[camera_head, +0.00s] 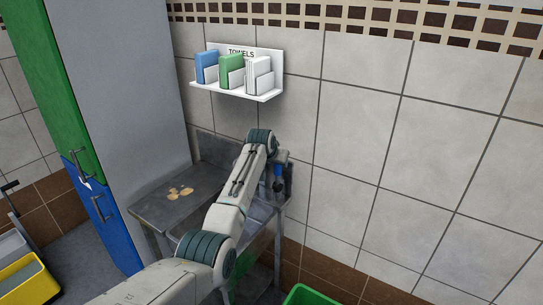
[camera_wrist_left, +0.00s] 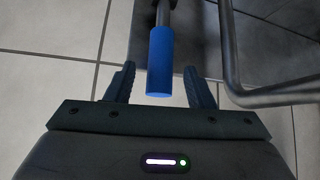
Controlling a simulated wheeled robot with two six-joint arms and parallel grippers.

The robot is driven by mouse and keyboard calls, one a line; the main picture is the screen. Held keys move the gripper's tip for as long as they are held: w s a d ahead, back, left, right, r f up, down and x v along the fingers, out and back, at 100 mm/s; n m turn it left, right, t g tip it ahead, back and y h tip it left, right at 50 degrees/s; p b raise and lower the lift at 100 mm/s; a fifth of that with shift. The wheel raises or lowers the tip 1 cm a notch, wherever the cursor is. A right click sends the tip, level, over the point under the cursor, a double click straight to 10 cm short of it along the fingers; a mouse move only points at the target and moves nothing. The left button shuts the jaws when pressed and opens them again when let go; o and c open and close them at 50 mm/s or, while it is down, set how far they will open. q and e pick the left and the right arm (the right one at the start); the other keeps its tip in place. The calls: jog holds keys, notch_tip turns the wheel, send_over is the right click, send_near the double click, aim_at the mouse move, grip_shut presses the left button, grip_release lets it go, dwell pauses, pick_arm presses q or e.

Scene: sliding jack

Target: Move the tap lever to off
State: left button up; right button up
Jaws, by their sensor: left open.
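The tap lever shows in the left wrist view as a blue cylindrical grip (camera_wrist_left: 160,62) on a dark stem running up out of the frame. My left gripper (camera_wrist_left: 159,72) is open, with one finger on each side of the blue grip and gaps visible on both sides. In the head view my left arm reaches over the metal sink unit, and its gripper (camera_head: 282,180) is small and dark near the wall. A bit of blue (camera_head: 277,169) shows there, likely the lever. The tap body is mostly hidden. My right gripper is not in view.
A grey metal counter (camera_head: 160,208) with some yellowish pieces (camera_head: 179,193) stands left of the arm. A towel shelf (camera_head: 240,88) hangs on the tiled wall above. A dark bent pipe (camera_wrist_left: 232,75) runs close to the right finger. A green bin (camera_head: 308,296) stands below.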

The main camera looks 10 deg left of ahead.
pick_arm(q)
jog(key=d+b+v, duration=0.1)
jog(key=v, duration=0.6)
jog(key=shift+a+b, duration=0.3)
jog(key=shift+a, duration=0.15)
